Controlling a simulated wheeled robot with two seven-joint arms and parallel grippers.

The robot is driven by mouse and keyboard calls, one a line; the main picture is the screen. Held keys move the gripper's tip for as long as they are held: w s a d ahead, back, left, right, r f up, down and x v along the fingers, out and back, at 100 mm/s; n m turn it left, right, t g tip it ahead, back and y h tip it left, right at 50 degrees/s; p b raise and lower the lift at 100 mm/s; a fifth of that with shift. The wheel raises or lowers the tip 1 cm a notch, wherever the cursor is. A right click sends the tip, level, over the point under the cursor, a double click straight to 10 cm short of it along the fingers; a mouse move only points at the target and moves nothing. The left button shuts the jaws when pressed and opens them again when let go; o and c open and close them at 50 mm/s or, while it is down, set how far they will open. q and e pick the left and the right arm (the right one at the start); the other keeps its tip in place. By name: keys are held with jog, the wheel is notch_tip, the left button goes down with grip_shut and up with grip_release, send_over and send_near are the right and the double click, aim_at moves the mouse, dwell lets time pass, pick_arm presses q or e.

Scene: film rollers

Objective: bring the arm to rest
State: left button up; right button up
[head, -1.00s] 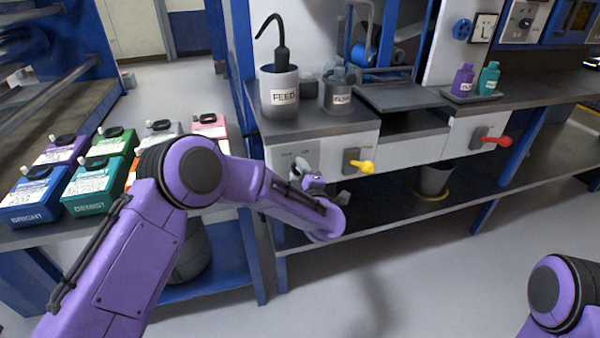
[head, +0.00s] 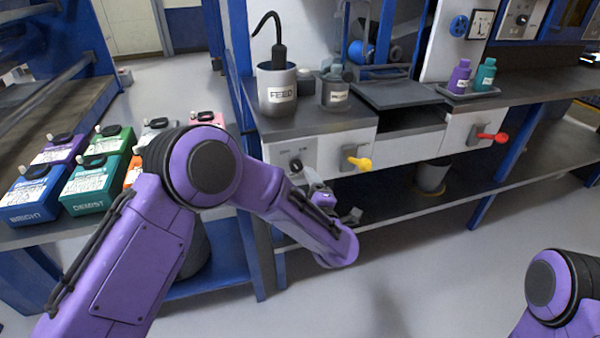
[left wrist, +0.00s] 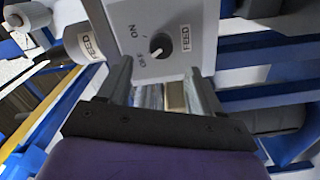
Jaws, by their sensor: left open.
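My left gripper (head: 332,194) is in front of the bench, below and to the right of the black knob (head: 296,165) on the white front panel. The left wrist view shows its two grey fingers (left wrist: 160,92) wide apart, with nothing held between them. There the knob (left wrist: 160,46) is ahead of the fingers and apart from them, on a panel marked ON and FEED. My left arm (head: 150,220) is bent, its elbow high. Part of my right arm (head: 555,290) shows at the lower right; its gripper is out of view.
A FEED canister (head: 277,92) and a lidded jar (head: 335,92) stand on the bench. A yellow lever (head: 358,161) and a red lever (head: 490,137) stick out from its front. Several coloured boxes, including DEMIST (head: 95,185), stand at left. The floor in front is clear.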

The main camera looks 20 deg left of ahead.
pick_arm(q)
jog(key=v, duration=0.3)
dwell(0.4)
